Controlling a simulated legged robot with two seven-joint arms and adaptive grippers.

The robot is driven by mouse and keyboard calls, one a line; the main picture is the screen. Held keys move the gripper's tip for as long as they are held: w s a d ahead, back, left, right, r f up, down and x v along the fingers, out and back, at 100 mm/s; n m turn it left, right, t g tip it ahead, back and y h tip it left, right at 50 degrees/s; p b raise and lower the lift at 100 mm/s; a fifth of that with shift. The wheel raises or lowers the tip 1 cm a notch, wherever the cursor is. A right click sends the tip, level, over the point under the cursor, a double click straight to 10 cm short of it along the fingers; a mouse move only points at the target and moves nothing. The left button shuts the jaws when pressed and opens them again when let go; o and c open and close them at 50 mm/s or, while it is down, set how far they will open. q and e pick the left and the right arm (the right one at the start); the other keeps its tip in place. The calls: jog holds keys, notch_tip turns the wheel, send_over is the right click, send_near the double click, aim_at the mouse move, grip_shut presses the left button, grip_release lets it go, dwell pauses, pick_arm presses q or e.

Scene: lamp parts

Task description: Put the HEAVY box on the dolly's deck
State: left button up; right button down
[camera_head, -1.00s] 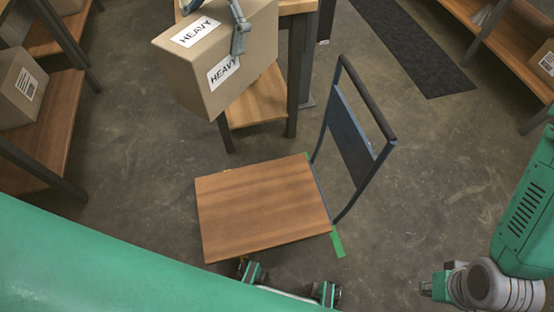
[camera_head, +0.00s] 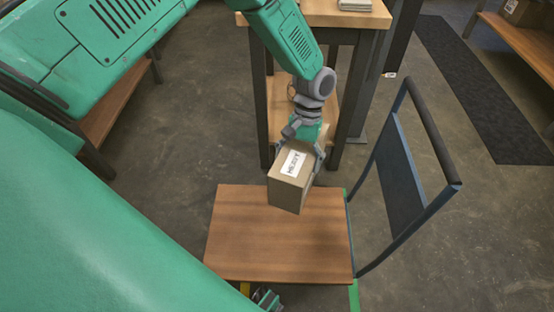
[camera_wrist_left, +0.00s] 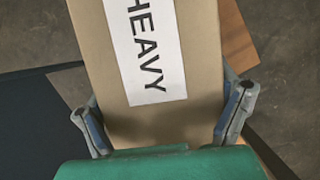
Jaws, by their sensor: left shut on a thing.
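The HEAVY box (camera_head: 289,188) is a tan carton with a white label reading HEAVY. My left gripper (camera_head: 303,146) is shut on it from above, one finger on each side. The box hangs over the far middle part of the dolly's wooden deck (camera_head: 235,245); I cannot tell whether its bottom touches. In the left wrist view the box (camera_wrist_left: 200,60) fills the middle between both fingers of the gripper (camera_wrist_left: 163,118). The dolly's dark push handle (camera_head: 405,165) rises at the deck's right.
A wooden table (camera_head: 325,14) with dark legs stands just behind the deck. Shelves stand at the left (camera_head: 118,105) and far right (camera_head: 520,45), the right one with a carton. A dark mat (camera_head: 480,90) lies on the floor. The near part of the deck is bare.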

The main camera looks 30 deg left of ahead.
pick_arm(q)
jog(key=s+a+f+n+b, duration=0.1)
jog(key=s+f+b, duration=0.1)
jog(key=f, duration=0.9)
jog(key=s+a+f+n+h+b, duration=0.1)
jog(key=f+b, duration=0.4)
jog(key=f, duration=0.5)
jog(key=s+a+f+n+b, duration=0.1)
jog(key=s+f+n+b, duration=0.1)
jog(key=f, duration=0.9)
jog(key=shift+s+a+f+t+h+b, duration=0.2)
jog(key=shift+s+f+t+h+b, duration=0.15)
jog(key=shift+b, duration=0.55)
jog(key=shift+s+f+b, duration=0.1)
jog(key=shift+f+b, duration=0.7)
jog(key=shift+f, duration=0.8)
jog(key=shift+a, duration=0.1)
jog(key=o, duration=1.6)
